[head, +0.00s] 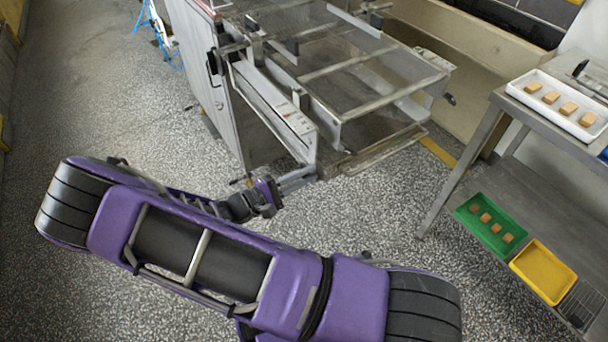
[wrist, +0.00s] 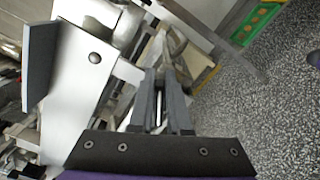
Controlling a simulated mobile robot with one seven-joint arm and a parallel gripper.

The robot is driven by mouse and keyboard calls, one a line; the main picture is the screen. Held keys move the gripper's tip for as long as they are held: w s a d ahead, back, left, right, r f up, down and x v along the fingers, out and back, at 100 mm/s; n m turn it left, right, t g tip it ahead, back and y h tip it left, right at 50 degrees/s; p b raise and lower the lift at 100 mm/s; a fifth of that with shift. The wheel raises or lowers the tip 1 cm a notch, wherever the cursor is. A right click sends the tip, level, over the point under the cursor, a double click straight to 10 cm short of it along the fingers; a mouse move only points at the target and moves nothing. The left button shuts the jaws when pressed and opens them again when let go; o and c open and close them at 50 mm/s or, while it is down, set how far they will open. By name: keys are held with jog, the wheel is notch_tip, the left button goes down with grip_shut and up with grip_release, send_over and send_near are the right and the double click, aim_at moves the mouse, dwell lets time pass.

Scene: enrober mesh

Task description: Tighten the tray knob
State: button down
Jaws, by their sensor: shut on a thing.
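The enrober (head: 228,95) is a pale metal machine with an open frame and a wire tray section (head: 345,65) on its right. My gripper (head: 308,175) reaches the lower front corner of that frame in the head view. In the wrist view my gripper (wrist: 161,73) has its two dark fingers close together, pointing up the picture at the metalwork. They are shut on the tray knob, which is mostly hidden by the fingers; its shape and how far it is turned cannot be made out.
A metal table (head: 497,98) at the right bears a white tray (head: 517,91) of brown pieces. Its lower shelf holds a green tray (head: 463,212) and a yellow tray (head: 545,272). A flat metal plate (wrist: 75,95) stands left of my fingers. Speckled floor (head: 390,205) lies clear between machine and table.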

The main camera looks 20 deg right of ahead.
jog(key=m, duration=0.1)
jog(key=f+m+b, duration=0.1)
jog(key=m, duration=0.1)
jog(key=shift+s+f+m, duration=0.25)
jog(key=shift+f+m, duration=0.15)
jog(key=shift+m+b, duration=0.5)
jog(key=shift+m, duration=0.2)
jog(key=shift+w, duration=0.1)
jog(key=c, duration=0.9)
grip_release()
jog(key=shift+r, duration=0.1)
jog(key=v, duration=1.7)
jog(key=shift+a, duration=0.2)
